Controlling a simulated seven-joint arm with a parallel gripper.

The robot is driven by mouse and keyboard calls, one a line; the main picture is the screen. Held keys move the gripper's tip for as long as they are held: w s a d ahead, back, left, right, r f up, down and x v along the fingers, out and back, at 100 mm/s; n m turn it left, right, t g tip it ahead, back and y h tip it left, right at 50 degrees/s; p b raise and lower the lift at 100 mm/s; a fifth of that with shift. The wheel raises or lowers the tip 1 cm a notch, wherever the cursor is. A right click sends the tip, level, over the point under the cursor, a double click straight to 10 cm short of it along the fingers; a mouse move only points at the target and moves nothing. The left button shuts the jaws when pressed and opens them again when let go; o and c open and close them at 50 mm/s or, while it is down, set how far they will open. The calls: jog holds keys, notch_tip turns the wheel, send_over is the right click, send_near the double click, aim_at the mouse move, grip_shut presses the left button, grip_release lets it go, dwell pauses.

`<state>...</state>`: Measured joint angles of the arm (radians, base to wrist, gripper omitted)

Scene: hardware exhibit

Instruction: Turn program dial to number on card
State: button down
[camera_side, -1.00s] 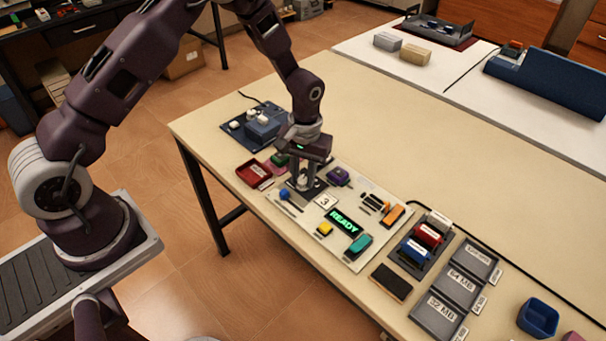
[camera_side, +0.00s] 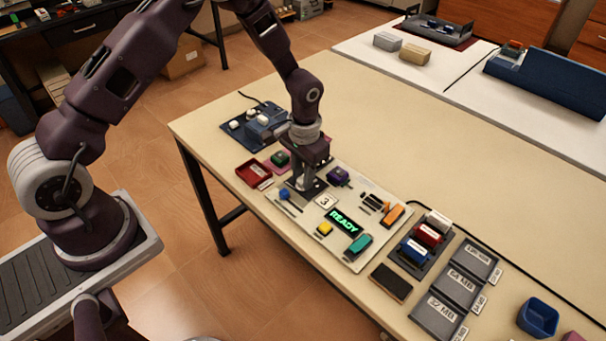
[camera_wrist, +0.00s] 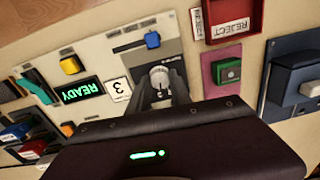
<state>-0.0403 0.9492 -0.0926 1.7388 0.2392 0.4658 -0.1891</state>
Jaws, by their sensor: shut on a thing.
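The program dial (camera_wrist: 160,78) is a light round knob on a dark plate (camera_side: 316,192) at the left part of the pale control panel (camera_side: 279,204). My gripper (camera_wrist: 162,92) is shut on the dial from above, one finger on each side. In the side view my gripper (camera_side: 304,180) hides the dial. The card (camera_side: 326,201) is white and reads 3. It lies beside the dial plate and shows upside down in the wrist view (camera_wrist: 119,89). The number the dial points at is too small to read.
A green READY display (camera_side: 343,220), a yellow button (camera_side: 325,229), a blue switch (camera_side: 284,194) and a purple part (camera_side: 338,175) sit around the dial. A red reject tray (camera_side: 252,174) is to the left. Cartridges and labelled trays (camera_side: 437,312) stand to the right.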

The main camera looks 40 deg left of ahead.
jog(key=shift+m, duration=0.4)
jog(key=c, duration=1.2)
grip_release()
jog(key=shift+o, duration=0.2)
jog(key=shift+r, duration=0.1)
notch_tip(320, 180, up, 7)
jog(key=shift+d, duration=0.1)
